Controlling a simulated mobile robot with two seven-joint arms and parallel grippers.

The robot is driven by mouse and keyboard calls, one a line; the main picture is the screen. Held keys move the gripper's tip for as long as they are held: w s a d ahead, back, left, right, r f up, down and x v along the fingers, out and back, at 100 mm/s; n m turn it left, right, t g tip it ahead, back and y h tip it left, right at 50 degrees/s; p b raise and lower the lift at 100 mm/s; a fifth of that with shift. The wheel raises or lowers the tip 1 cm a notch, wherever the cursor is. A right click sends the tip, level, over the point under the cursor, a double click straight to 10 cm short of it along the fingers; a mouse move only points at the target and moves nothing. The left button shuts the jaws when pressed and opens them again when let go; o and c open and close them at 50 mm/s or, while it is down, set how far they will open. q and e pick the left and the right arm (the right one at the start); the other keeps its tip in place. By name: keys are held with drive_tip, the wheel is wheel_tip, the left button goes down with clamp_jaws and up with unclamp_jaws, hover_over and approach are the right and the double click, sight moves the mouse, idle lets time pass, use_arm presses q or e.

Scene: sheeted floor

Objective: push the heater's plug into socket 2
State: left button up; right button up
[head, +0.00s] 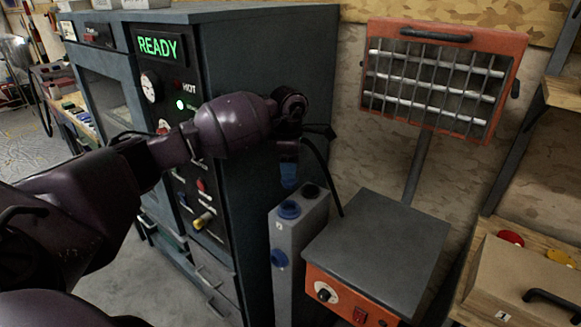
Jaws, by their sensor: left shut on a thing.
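The heater is an orange frame with a wire grille and pale tubes (435,78), on a post behind a grey-topped orange base (380,245). Its blue plug (288,175) hangs pointing down under my left gripper (289,148), which is shut on it. A black cable (322,172) loops from there down behind the base. The plug is above a grey socket box (290,270), apart from it. The box has a blue socket on top (289,209), another blue one on its side (279,258) and a dark round one (311,190). A small label is too small to read surely. My right gripper is out of view.
A dark cabinet oven (285,70) with a lit READY display (158,46) stands close behind my left arm. Open floor lies at the left.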

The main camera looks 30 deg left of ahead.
sight(290, 184)
use_arm(q)
drive_tip(key=shift+w+m, duration=0.1)
drive_tip(key=shift+m, duration=0.3)
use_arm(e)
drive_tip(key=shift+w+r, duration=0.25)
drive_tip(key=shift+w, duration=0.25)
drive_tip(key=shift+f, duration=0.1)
use_arm(q)
drive_tip(key=shift+f+b, duration=0.55)
drive_tip(key=shift+f, duration=0.4)
drive_tip(key=shift+f+b, duration=0.8)
drive_tip(key=shift+f, duration=1.2)
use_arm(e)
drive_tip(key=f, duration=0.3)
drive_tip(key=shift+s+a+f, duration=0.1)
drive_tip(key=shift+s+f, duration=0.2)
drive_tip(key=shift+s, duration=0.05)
